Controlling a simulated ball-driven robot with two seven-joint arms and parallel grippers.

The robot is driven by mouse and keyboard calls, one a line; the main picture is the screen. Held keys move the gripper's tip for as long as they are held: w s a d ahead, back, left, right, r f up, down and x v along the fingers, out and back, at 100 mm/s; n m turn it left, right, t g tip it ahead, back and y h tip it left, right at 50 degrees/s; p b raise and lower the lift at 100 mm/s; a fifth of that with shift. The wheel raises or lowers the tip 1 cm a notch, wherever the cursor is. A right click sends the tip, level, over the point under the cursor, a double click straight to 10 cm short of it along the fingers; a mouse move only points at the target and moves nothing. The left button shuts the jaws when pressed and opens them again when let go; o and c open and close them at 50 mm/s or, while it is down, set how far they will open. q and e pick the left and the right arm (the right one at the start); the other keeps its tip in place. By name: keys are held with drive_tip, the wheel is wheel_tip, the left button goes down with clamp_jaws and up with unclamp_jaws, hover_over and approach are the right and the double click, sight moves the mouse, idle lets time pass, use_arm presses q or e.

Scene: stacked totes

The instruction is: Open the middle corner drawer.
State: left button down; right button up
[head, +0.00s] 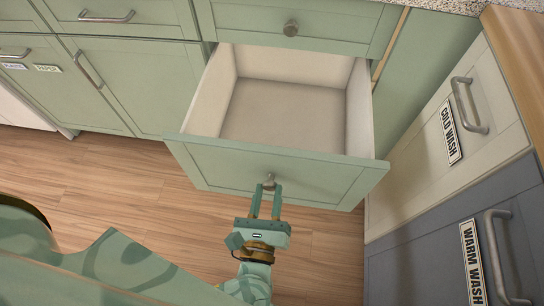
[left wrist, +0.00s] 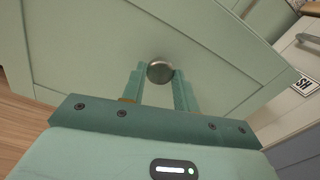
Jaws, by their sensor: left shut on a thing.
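The middle corner drawer (head: 275,168) is a pale green drawer, pulled far out in the head view. Its cream inside is empty. A round metal knob (head: 269,181) is on its front. My left gripper (head: 266,190) is at that front with its fingers shut on the knob. In the left wrist view the knob (left wrist: 160,71) sits between the tips of my left gripper (left wrist: 160,77), against the green drawer front (left wrist: 90,50). My right gripper is not in view.
Above is a shut green drawer (head: 330,25) with its own knob (head: 291,28). To the right stand totes or fronts labelled COLD WASH (head: 420,130) and WARM WASH (head: 440,240), with bar handles. Green cabinets (head: 130,80) are at left. Wooden floor (head: 110,190) is clear in front.

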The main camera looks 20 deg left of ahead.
use_arm(q)
drive_tip(key=shift+v, duration=2.55)
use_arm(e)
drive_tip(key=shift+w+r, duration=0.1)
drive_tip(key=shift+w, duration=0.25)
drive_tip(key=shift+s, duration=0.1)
use_arm(q)
drive_tip(key=c, duration=1.1)
unclamp_jaws()
drive_tip(key=shift+o, duration=0.2)
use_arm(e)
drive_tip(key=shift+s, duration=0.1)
